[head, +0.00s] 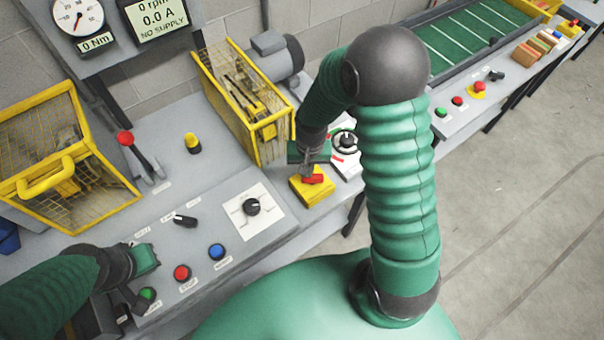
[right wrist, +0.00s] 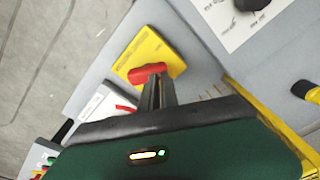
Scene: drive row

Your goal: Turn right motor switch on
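A yellow switch box (head: 312,190) with a red handle (head: 314,179) stands at the right end of the near bench. In the right wrist view the yellow box (right wrist: 152,50) and its red handle (right wrist: 136,75) are just ahead of the fingers. My right gripper (head: 307,169) points down at the handle. Its fingers (right wrist: 157,90) look close together, with the tips at or just over the handle; contact is hard to tell. My left gripper (head: 134,300) is low at the left, beside a green button (head: 149,293); its finger gap is unclear.
A yellow mesh cage (head: 250,95) stands close behind the box. A white panel with a dark knob (head: 348,140) lies just right of my right gripper. Another knob (head: 251,207) and red (head: 182,272) and blue (head: 217,251) buttons are on the near panel.

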